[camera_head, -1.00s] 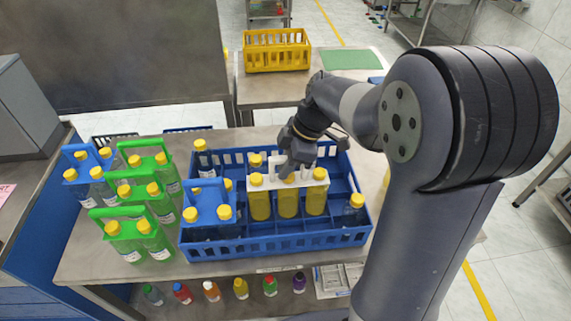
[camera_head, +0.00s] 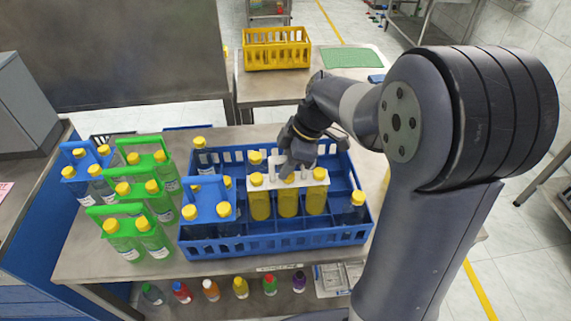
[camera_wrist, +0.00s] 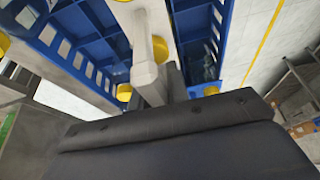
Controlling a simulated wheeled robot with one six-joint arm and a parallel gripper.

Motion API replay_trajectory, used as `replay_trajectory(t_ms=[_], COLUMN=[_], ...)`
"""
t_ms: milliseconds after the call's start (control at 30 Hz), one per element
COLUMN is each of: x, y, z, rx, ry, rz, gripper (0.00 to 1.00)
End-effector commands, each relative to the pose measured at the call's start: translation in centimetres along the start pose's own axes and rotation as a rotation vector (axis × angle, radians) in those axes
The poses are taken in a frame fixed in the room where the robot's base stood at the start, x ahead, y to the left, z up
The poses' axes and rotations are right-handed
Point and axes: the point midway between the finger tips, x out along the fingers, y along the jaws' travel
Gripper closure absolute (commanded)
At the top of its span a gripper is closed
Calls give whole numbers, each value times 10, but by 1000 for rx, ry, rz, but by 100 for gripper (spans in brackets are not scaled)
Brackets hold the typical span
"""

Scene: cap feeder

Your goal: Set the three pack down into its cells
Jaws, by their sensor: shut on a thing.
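The three pack (camera_head: 288,203) is a white carrier with yellow-capped bottles of yellow liquid in a row. More yellow caps show behind the pack.
Single bottles stand at the back left and right end (camera_head: 354,208). Green carriers (camera_head: 127,232) and another blue carrier stand left of the crate. A yellow crate (camera_head: 277,50) is on the back table.

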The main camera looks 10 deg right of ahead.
Motion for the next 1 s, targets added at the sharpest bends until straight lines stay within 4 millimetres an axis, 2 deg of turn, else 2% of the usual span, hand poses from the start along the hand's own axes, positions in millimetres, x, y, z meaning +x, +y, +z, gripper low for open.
replay_trajectory(t_ms=[200, 233, 500, 767, 867, 1000], x=[3, 2, 3, 3, -5, -29], y=[1, 1, 0, 0, 1, 1], z=[1, 1, 1, 2, 2, 2], rx=[-1, -1, 0, 1, 0, 1], ry=[1, 1, 0, -1, 0, 0], rz=[3, 3, 1, -1, 2, 6], gripper=[100, 81, 59, 58, 58, 58])
